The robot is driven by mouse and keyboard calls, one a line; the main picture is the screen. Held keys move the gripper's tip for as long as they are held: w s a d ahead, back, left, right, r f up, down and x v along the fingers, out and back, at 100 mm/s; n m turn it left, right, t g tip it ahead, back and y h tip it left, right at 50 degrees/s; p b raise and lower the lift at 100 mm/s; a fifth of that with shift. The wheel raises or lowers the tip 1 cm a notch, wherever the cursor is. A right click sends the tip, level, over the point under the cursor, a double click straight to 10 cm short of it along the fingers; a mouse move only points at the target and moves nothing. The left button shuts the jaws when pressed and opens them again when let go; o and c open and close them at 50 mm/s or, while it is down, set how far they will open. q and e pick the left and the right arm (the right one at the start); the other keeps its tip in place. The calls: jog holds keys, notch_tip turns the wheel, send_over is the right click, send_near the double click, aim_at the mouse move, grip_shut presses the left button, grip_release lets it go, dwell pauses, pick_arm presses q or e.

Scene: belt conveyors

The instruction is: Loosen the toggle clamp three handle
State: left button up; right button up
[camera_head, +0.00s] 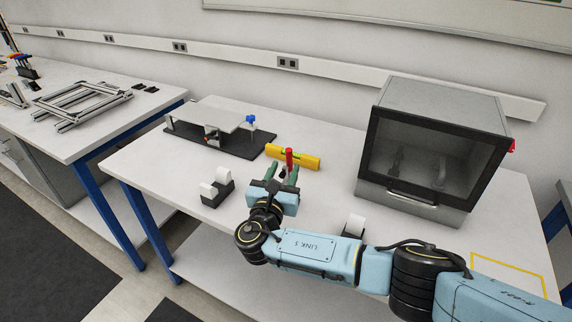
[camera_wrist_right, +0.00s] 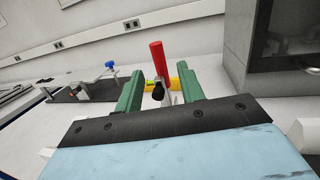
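A toggle clamp with an upright red handle (camera_head: 289,157) stands on the table in front of a yellow level-like bar. In the right wrist view the red handle (camera_wrist_right: 158,60) leans slightly left above a black and metal clamp body (camera_wrist_right: 159,92). My right gripper (camera_head: 283,173) is open, with its green fingers on either side of the clamp in the picture. A gap shows on both sides, and I cannot tell the exact depth between fingertips and handle. The clamp's base is hidden behind the gripper. My left gripper is not in view.
A yellow bar (camera_head: 306,162) lies just behind the clamp. A black fixture plate (camera_head: 240,148) with a blue-handled clamp (camera_head: 250,119) is at back left. A grey windowed cabinet (camera_head: 437,145) stands right. A black holder with white pieces (camera_head: 216,188) is at left front.

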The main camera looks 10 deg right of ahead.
jog(key=v, duration=1)
jog(key=shift+s, duration=0.4)
jog(key=shift+a, duration=0.1)
